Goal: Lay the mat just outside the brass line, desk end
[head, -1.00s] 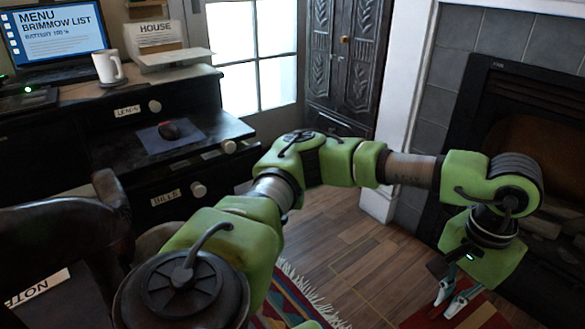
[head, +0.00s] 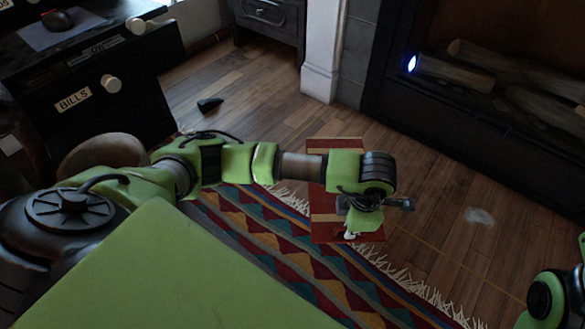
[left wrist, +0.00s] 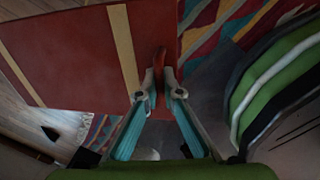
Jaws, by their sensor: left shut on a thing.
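The mat (head: 322,228) is red with tan stripes. My left gripper (head: 350,234) is shut on its edge, and my arm hides the mat's middle. In the left wrist view the mat (left wrist: 70,62) fills the upper left, and the fingertips (left wrist: 160,76) pinch its edge. In the head view it overlaps the patterned rug's fringed edge and bare floor; I cannot tell its height. The thin brass line (head: 455,262) runs across the floor to the right of the rug. The desk (head: 125,75) stands at the upper left. My right gripper is not in view.
The patterned rug (head: 262,245) lies under my left arm. The fireplace (head: 440,115) is at the upper right. A small dark object (head: 210,104) lies on the floor near the desk. A pale patch (head: 480,215) marks the open wood floor before the hearth.

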